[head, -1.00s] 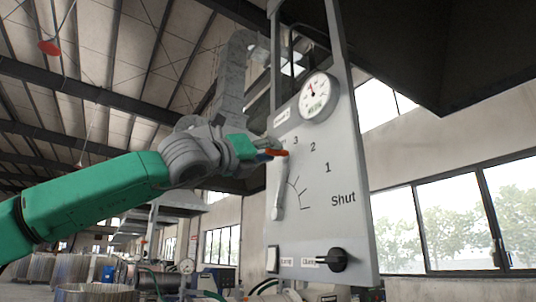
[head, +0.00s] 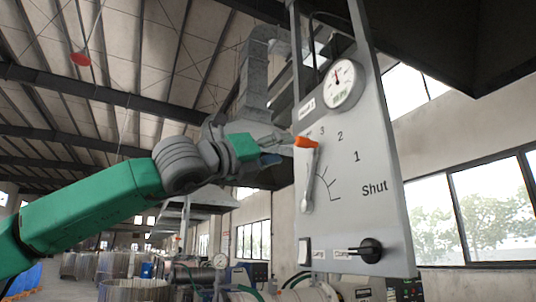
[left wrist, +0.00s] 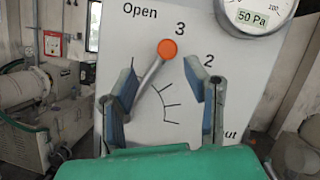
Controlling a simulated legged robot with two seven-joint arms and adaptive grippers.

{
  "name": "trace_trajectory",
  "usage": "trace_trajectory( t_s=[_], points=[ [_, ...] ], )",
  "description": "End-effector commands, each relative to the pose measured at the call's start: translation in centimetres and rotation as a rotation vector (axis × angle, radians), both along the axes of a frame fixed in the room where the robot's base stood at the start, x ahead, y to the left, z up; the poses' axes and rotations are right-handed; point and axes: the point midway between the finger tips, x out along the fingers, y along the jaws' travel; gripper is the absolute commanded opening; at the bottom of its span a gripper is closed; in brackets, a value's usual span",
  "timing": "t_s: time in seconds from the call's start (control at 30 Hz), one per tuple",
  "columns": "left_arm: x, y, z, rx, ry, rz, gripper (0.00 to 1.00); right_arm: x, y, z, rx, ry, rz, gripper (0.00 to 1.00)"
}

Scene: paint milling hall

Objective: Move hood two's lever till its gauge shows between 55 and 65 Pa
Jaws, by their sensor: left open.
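The lever's orange knob (head: 306,143) sits near the mark 3 on a grey panel (head: 350,215). In the left wrist view the knob (left wrist: 167,48) is just below the 3, with its grey arm slanting down to the left. The round gauge (head: 342,86) is above the scale; in the left wrist view its display (left wrist: 252,18) reads 50 Pa. My left gripper (head: 278,150) is open at the lever's left in the head view. In the left wrist view its blue-padded fingers (left wrist: 163,80) frame the lever without visible contact. My right gripper is out of view.
A black rotary switch (head: 371,250) and a pale rocker switch (head: 304,251) are low on the panel. A dark hood (head: 470,40) hangs at upper right. Machines and drums stand on the floor behind.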

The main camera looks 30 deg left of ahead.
Motion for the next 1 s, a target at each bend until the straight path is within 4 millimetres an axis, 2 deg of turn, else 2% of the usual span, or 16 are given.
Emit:
trace_trajectory(
  t_s=[0.1, 0.3, 0.6, 1.0],
  points=[
    [-1.9, 0.7, -0.9, 0.003, 0.000, -0.001, 0.42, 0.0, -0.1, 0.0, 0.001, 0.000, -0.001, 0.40],
    [-3.7, 0.8, -1.7, 0.010, 0.002, -0.002, 0.42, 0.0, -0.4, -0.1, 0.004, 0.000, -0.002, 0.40],
    [-3.9, 1.7, -2.0, 0.006, 0.002, -0.002, 0.42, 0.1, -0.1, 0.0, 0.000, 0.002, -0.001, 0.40],
    [-3.9, 1.6, -2.0, 0.005, 0.003, -0.002, 0.42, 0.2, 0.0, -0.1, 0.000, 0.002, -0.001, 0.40]
  ],
)
